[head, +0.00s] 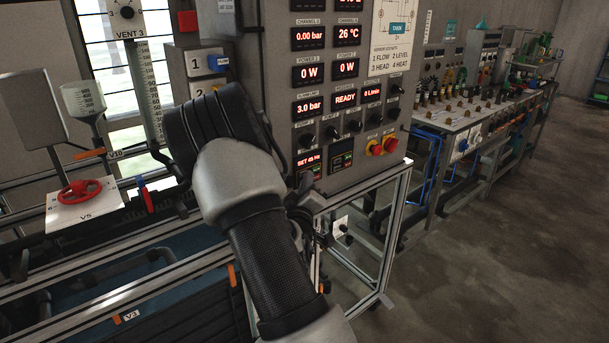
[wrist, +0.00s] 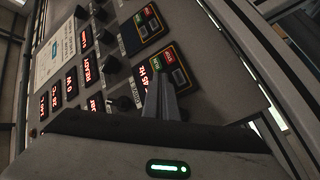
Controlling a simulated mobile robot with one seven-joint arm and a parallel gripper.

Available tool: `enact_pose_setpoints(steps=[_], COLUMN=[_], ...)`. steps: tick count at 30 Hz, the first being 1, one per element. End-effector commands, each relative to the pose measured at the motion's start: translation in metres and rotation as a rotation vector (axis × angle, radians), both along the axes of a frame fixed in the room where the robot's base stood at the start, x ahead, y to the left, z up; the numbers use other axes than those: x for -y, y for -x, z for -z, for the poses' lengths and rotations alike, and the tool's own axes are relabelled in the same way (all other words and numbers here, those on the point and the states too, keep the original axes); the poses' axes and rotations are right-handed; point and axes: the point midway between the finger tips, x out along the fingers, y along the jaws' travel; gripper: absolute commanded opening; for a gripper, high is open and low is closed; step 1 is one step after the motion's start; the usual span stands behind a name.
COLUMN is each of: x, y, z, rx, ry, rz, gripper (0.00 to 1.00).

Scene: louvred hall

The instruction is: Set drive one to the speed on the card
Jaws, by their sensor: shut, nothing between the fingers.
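Drive one appears to be the left of two small drives low on the grey panel. Its red display (head: 308,160) reads "SET 45 Hz" in the head view. In the wrist view the display (wrist: 147,72) is partly covered by my fingers, beside green and red buttons (wrist: 168,59). My gripper (wrist: 160,80) is shut and empty, its fingertips in front of this drive; I cannot tell whether they touch it. The second drive (head: 341,155) is to its right, its screen dark. A white card (head: 394,38) on the panel lists sockets; I can read no speed on it.
Several black knobs (head: 332,132) and a red-yellow button (head: 375,149) sit near the drives. A metal frame (head: 385,225) supports the panel. A red valve wheel (head: 79,192) stands at left. The floor (head: 500,250) at right is clear.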

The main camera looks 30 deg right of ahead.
Motion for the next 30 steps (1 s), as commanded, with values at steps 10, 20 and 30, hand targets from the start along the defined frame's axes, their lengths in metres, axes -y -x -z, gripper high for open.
enact_pose_setpoints(steps=[10, 20, 30], x=[0.001, 0.001, 0.003], y=[0.012, 0.016, 0.041], z=[0.001, 0.000, 0.001], rx=[0.000, -0.001, -0.001], ry=[0.000, 0.000, -0.001], rz=[0.000, -0.001, 0.002], gripper=[0.00, 0.00, 0.00])
